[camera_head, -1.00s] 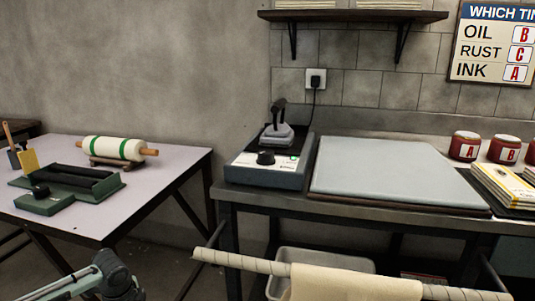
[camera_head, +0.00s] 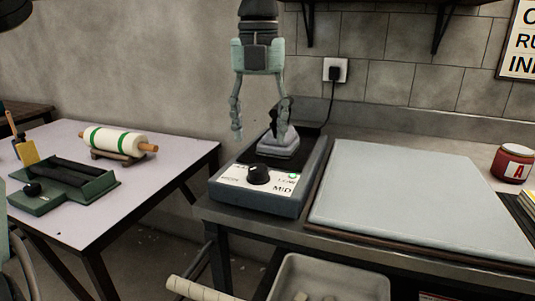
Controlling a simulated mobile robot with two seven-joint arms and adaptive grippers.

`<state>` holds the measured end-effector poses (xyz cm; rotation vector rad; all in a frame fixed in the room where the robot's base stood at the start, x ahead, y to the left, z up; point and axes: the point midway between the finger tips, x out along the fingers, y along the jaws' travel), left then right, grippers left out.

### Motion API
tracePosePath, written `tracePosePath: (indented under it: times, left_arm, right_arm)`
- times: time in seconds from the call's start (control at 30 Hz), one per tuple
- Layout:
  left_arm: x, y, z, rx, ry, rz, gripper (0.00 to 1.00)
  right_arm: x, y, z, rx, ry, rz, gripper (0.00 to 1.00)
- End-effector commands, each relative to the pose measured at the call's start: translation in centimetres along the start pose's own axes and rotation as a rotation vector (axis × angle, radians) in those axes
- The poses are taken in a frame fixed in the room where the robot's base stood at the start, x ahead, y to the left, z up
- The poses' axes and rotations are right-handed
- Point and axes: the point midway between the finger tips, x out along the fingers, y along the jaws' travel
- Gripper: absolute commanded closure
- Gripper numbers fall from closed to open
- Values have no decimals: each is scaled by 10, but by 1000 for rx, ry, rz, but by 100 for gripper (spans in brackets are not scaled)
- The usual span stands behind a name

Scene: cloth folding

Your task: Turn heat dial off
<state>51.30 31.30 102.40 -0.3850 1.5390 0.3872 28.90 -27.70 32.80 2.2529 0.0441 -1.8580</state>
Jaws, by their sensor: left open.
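The heat dial (camera_head: 259,174) is a black knob on the white front panel of a dark grey heater box (camera_head: 262,199) at the left end of the bench. The panel reads "MID" to the lower right of the dial, with smaller print nearby. A small iron (camera_head: 279,149) with a dark upright handle sits on top of the box behind the dial. My left gripper (camera_head: 260,136) points down above the box with its fingers apart and empty. Its right finger overlaps the iron's handle in the picture; I cannot tell whether they touch. My right gripper is not in view.
A pale slab (camera_head: 405,200) lies right of the box, with a red jar (camera_head: 512,163) beyond it. A cord runs to a wall socket (camera_head: 335,70). A side table (camera_head: 120,205) at left holds a green-banded roller (camera_head: 117,141) and a green tray (camera_head: 65,188). A bin (camera_head: 330,275) stands below the bench.

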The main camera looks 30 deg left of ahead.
Motion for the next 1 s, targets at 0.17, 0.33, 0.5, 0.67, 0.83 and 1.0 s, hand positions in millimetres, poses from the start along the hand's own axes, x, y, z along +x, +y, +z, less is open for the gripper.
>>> tracePosePath:
  times: [0.17, 0.33, 0.5, 0.67, 0.83, 1.0]
  left_arm:
    - [31, 1, 0, -3, 3, 1, 45]
    - [55, 1, 0, -3, 1, 0, 45]
    - [67, 1, 0, -5, 0, -1, 45]
    - [68, 1, 0, -6, -1, -1, 45]
    - [68, 1, 1, -6, -1, -1, 53]
    - [68, 1, 1, -6, -1, -1, 74]
  right_arm:
    - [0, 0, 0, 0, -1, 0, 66]
    - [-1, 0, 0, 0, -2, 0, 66]
    - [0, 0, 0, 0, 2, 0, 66]
    - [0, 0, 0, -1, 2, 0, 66]
    - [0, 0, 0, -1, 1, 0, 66]
    - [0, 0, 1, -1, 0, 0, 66]
